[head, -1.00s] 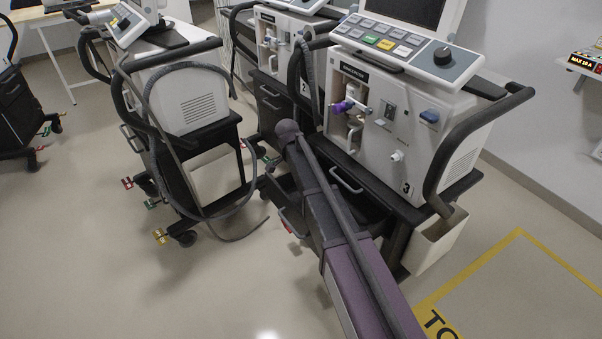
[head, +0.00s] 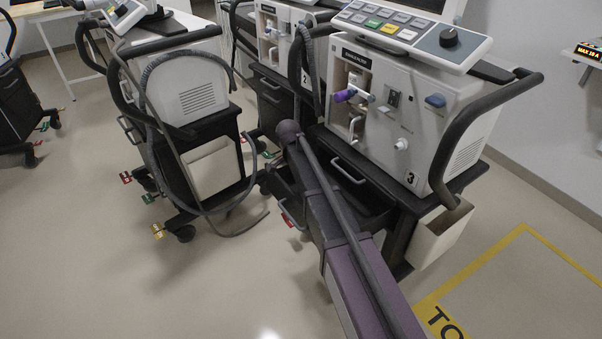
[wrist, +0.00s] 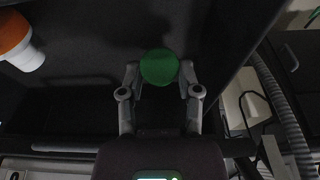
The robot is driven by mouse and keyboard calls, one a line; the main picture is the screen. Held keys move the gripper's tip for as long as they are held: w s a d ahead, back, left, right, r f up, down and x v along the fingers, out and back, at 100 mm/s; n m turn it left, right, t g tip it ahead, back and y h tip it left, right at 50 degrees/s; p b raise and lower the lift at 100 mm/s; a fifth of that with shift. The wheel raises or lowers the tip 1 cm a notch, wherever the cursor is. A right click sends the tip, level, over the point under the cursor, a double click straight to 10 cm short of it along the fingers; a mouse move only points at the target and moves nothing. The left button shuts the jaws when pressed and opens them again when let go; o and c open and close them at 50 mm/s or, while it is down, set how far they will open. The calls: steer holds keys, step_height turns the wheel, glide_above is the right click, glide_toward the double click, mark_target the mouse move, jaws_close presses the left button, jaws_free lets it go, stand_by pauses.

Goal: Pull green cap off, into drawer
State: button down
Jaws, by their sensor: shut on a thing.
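In the wrist view, my gripper (wrist: 160,75) is shut on a round green cap (wrist: 159,67), held between its two fingertips. Beyond the cap is a dark, flat-bottomed space with a raised edge, which looks like a drawer (wrist: 95,95); I cannot tell how far the cap is above it. In the head view my arm hides the gripper and cap.
An orange and white object (wrist: 18,42) is at the wrist view's upper left, and a ribbed hose (wrist: 280,100) at right. Ventilator 3 (head: 400,120) has a purple fitting (head: 345,96) and side bin (head: 437,230). Another cart (head: 190,110) stands left. Floor is clear in front.

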steer(key=shift+f+b, duration=1.1)
steer(key=shift+f, duration=0.25)
steer(key=shift+c, duration=1.1)
jaws_free()
step_height(320, 180, up, 8)
steer(key=p, duration=0.8)
